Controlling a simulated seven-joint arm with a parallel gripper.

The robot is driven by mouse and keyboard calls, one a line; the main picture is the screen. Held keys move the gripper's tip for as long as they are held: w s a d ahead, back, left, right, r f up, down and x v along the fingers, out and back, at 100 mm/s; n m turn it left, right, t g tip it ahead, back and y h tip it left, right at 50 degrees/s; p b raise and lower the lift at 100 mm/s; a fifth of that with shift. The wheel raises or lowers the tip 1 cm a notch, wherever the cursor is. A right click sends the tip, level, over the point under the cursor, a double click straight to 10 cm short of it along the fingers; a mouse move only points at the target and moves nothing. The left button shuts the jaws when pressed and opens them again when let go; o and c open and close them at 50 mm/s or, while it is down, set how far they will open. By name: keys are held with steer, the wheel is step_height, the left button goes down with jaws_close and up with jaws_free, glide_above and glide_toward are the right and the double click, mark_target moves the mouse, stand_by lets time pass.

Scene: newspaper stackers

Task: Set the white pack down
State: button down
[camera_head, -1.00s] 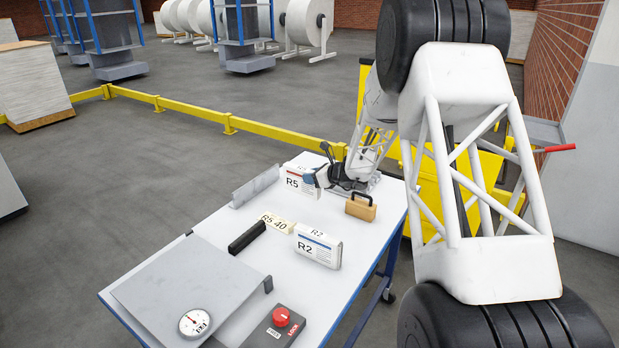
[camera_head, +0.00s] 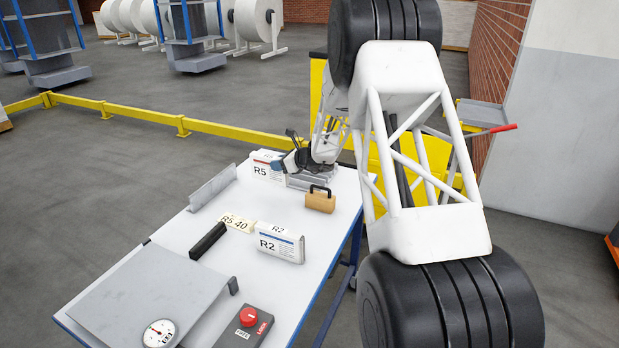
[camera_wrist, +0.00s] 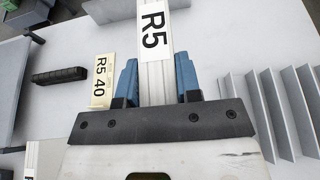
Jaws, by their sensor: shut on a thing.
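The white pack marked R5 (camera_head: 262,168) is at the far end of the table, its label facing the head camera. My gripper (camera_head: 284,163) reaches it from the right and behind. In the wrist view, the pack (camera_wrist: 153,35) runs between the two blue fingertips of my gripper (camera_wrist: 156,78), which are shut on its sides. Whether its underside touches the table cannot be told. A second white pack, marked R2 (camera_head: 279,243), stands upright on the table nearer the camera, apart from my gripper.
The table (camera_head: 175,235) holds an upright grey plate (camera_head: 213,187), an R5 40 card (camera_head: 237,223), a black bar (camera_head: 208,240), a wooden block with handle (camera_head: 320,201), a dial (camera_head: 158,333) and a red-button box (camera_head: 245,325). Grey fins (camera_wrist: 265,110) stand right of my gripper.

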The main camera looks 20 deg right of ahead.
steer(key=w+d+r, duration=0.1)
steer(key=w+d, duration=0.4)
steer(key=d, duration=0.5)
steer(key=w+d+r, duration=0.1)
steer(key=w+d, duration=0.3)
steer(key=d, duration=0.6)
steer(key=shift+w+d, duration=0.3)
steer(key=shift+w, duration=0.1)
step_height(320, 180, down, 6)
steer(key=shift+f, duration=0.1)
steer(key=shift+f, duration=1.85)
steer(key=shift+f, duration=0.15)
steer(key=c, duration=0.8)
jaws_free()
